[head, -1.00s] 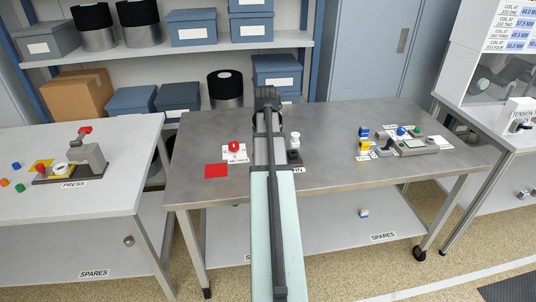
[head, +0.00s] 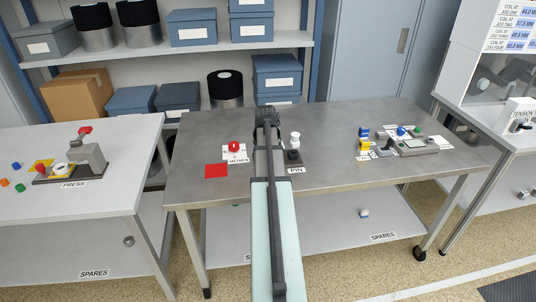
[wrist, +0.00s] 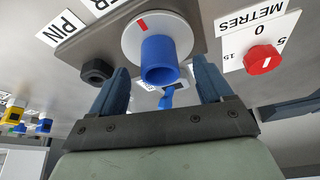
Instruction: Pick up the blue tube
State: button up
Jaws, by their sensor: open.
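In the wrist view a blue tube (wrist: 160,60) stands out from a white disc (wrist: 185,33) with a red mark, on a grey-brown plate. My gripper (wrist: 158,68) is open, with one blue-grey finger on each side of the tube in the picture. Gaps show between the tube and both fingers. I cannot tell whether the tube is deep between the fingertips. A smaller blue piece (wrist: 168,97) shows beyond the tube. In the head view my arm covers the tube and my fingers.
A dark hex nut (wrist: 97,71) sits by the left finger. The METRES panel with a red knob (wrist: 262,59) is close on the right. In the head view a white-topped pin stand (head: 294,150) is right of my arm, and a red square (head: 216,170) lies to the left.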

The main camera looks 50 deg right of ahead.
jog(key=shift+x, duration=1.1)
jog(key=c, duration=1.1)
jog(key=shift+r, duration=0.15)
